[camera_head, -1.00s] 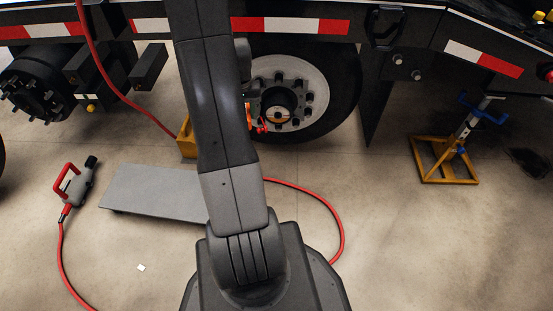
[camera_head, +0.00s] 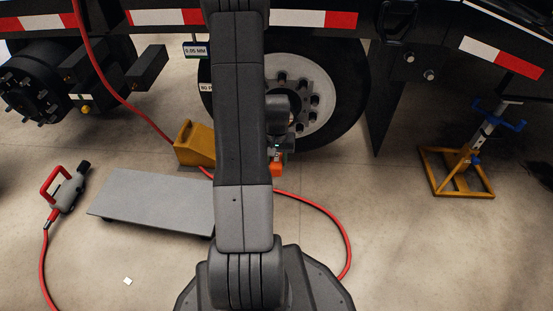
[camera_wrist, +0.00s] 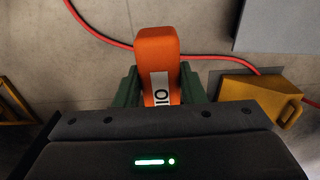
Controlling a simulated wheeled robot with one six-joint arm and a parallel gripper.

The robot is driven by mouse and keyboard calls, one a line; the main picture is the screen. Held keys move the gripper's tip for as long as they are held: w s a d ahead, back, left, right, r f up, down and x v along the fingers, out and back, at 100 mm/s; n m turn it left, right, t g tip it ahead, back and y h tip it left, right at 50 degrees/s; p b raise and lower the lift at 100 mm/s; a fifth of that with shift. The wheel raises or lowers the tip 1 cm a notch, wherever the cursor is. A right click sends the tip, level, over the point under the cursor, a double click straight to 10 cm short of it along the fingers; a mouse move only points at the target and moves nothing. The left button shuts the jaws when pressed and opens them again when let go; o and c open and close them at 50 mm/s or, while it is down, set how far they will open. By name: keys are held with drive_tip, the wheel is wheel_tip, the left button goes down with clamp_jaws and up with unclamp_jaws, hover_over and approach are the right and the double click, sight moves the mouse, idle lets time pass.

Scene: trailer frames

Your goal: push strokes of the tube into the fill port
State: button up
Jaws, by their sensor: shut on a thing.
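My gripper (camera_wrist: 159,82) is shut on an orange piece (camera_wrist: 157,50) with a white label, held between two green fingers. The orange piece also shows in the head view (camera_head: 277,170), low in front of the wheel and just right of my arm. I cannot tell whether it is the tube. The wheel hub (camera_head: 287,95) is partly hidden behind my arm and wrist. I cannot make out a fill port.
A yellow wheel chock (camera_head: 195,143) and a grey flat board (camera_head: 150,200) lie left of my arm. A red hose (camera_head: 335,222) curves over the floor. A yellow stand (camera_head: 460,165) stands at right. A red-handled tool (camera_head: 65,188) lies at left. A small sign (camera_head: 196,51) reads 0.05 MM.

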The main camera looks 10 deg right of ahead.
sight(275, 168)
drive_tip(key=shift+w, duration=0.2)
drive_tip(key=shift+w+d+p, duration=0.1)
drive_tip(key=shift+w+d, duration=0.1)
drive_tip(key=shift+w, duration=0.45)
drive_tip(key=shift+w+d+p, duration=0.1)
drive_tip(key=shift+w+d, duration=0.15)
drive_tip(key=shift+w, duration=0.45)
drive_tip(key=shift+w+d+p, duration=0.1)
drive_tip(key=shift+w+d, duration=0.1)
drive_tip(key=shift+w, duration=0.45)
drive_tip(key=shift+w+d, duration=0.2)
drive_tip(key=shift+w, duration=0.45)
drive_tip(key=shift+w+d, duration=0.15)
drive_tip(key=shift+w, duration=0.45)
idle(1.1)
drive_tip(key=shift+s+a, duration=0.2)
drive_tip(key=shift+s, duration=0.35)
idle(0.5)
drive_tip(key=shift+s+a+b, duration=0.15)
drive_tip(key=shift+s+a, duration=0.3)
drive_tip(key=shift+s, duration=1.15)
drive_tip(key=shift+s+a+b, duration=0.2)
drive_tip(key=shift+s+a, duration=0.3)
drive_tip(key=shift+s, duration=1.15)
drive_tip(key=shift+s+a+b, duration=0.15)
drive_tip(key=shift+s+a, duration=0.3)
drive_tip(key=shift+s, duration=1.15)
